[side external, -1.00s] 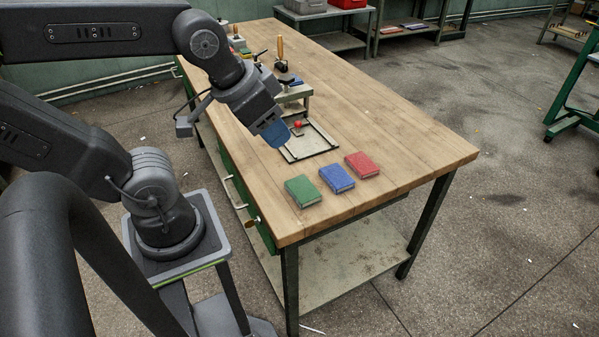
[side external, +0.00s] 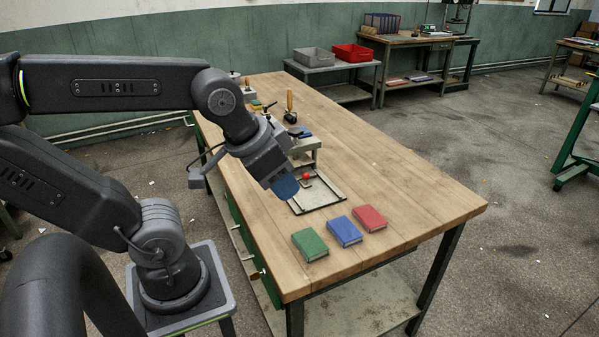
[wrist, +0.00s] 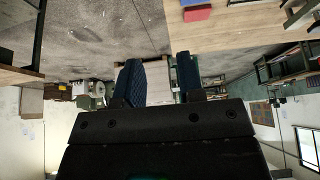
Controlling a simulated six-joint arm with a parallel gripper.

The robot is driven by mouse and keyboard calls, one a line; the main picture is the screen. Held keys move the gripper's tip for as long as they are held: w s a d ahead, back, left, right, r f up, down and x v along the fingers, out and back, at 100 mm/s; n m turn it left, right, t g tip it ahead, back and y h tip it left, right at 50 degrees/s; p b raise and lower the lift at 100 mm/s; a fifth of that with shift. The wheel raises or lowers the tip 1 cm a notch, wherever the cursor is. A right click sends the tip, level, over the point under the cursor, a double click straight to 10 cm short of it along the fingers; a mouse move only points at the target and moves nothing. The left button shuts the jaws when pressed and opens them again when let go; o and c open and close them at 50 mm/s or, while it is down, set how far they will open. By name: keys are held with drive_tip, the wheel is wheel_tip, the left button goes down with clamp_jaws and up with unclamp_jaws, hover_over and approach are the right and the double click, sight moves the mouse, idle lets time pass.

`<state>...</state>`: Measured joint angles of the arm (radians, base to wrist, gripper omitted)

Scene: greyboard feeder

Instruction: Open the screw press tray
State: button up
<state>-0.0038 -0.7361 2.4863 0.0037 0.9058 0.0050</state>
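The screw press (side external: 306,152) is a grey-green frame standing on the wooden bench. A flat tray (side external: 320,206) with a dark rim extends from its front and has a small red knob (side external: 306,177) on it. My gripper (side external: 285,187) hangs just left of the tray in the side view, its blue finger overlapping the tray's left edge. I cannot tell whether it touches. In the wrist view my gripper (wrist: 158,75) shows two dark blue fingers spread apart with nothing between them. The press and tray cannot be made out there.
Green (side external: 310,244), blue (side external: 344,231) and red (side external: 370,217) books lie in front of the tray on the bench (side external: 420,200). A wooden-handled tool (side external: 290,105) stands behind the press. The bench's right side is clear.

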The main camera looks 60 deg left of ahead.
drive_tip(key=w+a+r+g+y, duration=0.1)
drive_tip(key=w+a+r+g, duration=0.15)
drive_tip(key=w+a, duration=0.45)
drive_tip(key=w+a+m+g+y, duration=0.15)
drive_tip(key=w+a, duration=0.25)
drive_tip(key=w, duration=0.6)
drive_tip(key=g, duration=0.6)
hover_over(308, 174)
drive_tip(key=w+d, duration=0.3)
drive_tip(key=w, duration=0.2)
wheel_tip(308, 174, down, 15)
drive_tip(key=shift+y, duration=0.25)
drive_tip(key=x, duration=1.3)
drive_tip(key=shift+f, duration=0.15)
drive_tip(key=shift+c, duration=0.3)
clamp_jaws()
drive_tip(key=shift+d, duration=0.1)
